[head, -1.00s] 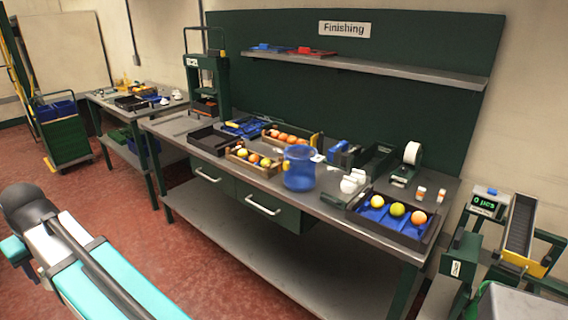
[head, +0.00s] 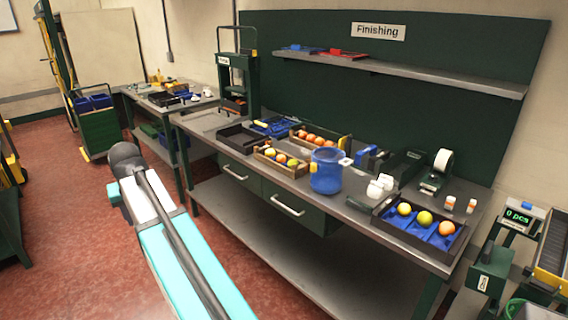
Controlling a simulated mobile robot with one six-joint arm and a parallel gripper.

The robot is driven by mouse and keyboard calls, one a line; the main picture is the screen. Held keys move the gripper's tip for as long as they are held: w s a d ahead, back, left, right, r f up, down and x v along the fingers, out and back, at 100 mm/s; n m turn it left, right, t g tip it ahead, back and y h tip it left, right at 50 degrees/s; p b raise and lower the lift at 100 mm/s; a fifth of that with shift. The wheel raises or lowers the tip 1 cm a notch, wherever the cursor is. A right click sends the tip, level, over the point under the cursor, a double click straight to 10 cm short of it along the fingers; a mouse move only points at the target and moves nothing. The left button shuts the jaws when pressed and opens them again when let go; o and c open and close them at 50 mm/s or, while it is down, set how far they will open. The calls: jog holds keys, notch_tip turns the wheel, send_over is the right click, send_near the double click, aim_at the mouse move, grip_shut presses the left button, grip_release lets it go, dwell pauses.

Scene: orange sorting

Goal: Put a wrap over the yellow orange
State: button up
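A dark tray (head: 398,235) with a blue lining stands at the bench's right end. It holds a yellow fruit (head: 404,209), a yellow-green fruit (head: 424,218) and an orange one (head: 446,228) in a row. A wooden crate (head: 292,171) further left also holds yellow and orange fruit (head: 270,153). I cannot tell from here which thing is a wrap. The fruits in the tray look bare. My arm crosses the lower left, well apart from the bench's right end; my gripper is not visible.
The steel bench (head: 345,206) also carries a blue jug (head: 326,171), white cups (head: 380,186), a tape roll (head: 441,160), small bottles (head: 471,206) and a black tray (head: 243,139). A counting scale (head: 519,217) stands at right. Red floor (head: 75,200) is open at left.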

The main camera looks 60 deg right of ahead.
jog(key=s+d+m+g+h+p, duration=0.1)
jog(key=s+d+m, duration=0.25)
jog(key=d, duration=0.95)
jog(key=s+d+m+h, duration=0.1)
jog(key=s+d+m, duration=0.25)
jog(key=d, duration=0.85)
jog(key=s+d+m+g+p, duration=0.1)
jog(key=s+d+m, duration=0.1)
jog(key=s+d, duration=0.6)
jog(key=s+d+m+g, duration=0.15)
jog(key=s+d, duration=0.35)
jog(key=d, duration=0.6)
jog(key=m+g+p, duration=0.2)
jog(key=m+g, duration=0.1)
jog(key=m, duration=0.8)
send_over(406, 204)
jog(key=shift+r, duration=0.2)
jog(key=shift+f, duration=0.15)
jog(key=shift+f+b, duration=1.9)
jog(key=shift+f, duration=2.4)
